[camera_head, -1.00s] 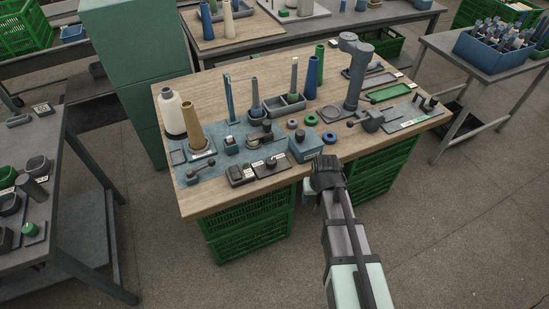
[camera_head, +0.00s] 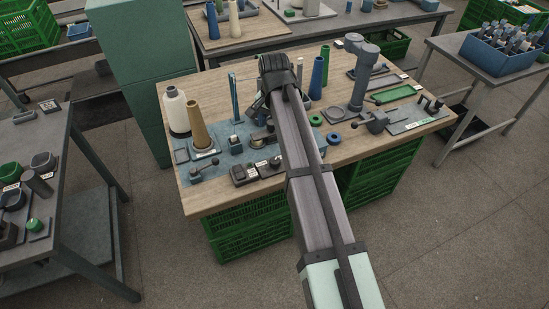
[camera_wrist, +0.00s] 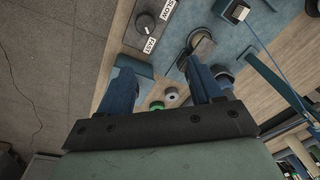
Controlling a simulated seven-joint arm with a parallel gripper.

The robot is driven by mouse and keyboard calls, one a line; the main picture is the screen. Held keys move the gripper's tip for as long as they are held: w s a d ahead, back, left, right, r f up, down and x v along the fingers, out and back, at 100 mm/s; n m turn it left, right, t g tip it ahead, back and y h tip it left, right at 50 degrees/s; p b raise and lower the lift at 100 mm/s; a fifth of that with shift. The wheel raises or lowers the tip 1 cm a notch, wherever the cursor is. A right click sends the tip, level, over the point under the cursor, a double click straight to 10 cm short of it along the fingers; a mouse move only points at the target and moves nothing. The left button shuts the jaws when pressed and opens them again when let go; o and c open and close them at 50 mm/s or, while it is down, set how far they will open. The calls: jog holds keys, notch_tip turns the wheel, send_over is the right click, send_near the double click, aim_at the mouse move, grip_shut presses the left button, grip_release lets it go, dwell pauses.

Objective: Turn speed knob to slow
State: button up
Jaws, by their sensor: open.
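The speed knob (camera_wrist: 145,22) is a dark round knob on a grey plate with SLOW and FAST labels, at the top of the wrist view. The FAST label lies beside its lower right and SLOW above its right. Its exact pointer direction is too small to tell. In the head view the knob plate (camera_head: 268,166) lies near the front edge of the wooden table, left of my arm. My gripper (camera_wrist: 163,88) is open and empty, its two blue fingers spread apart. The knob is beyond the fingertips, not between them. In the head view my arm hides part of the winder.
A thin blue post (camera_head: 235,100) rises behind the knob. A green ring (camera_wrist: 157,105) and a grey ring (camera_wrist: 172,94) lie on the table.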

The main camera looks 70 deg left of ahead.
aim_at(274, 160)
jog(key=f+m, duration=0.1)
jog(key=f, duration=0.3)
jog(key=d+f+m, duration=0.1)
jog(key=f+m, duration=0.1)
jog(key=f, duration=0.3)
jog(key=f+m+h, duration=0.1)
jog(key=f, duration=0.4)
jog(key=shift+s+d+m, duration=0.2)
jog(key=shift+d+m, duration=0.1)
jog(key=shift+d, duration=0.1)
jog(key=c, duration=1.1)
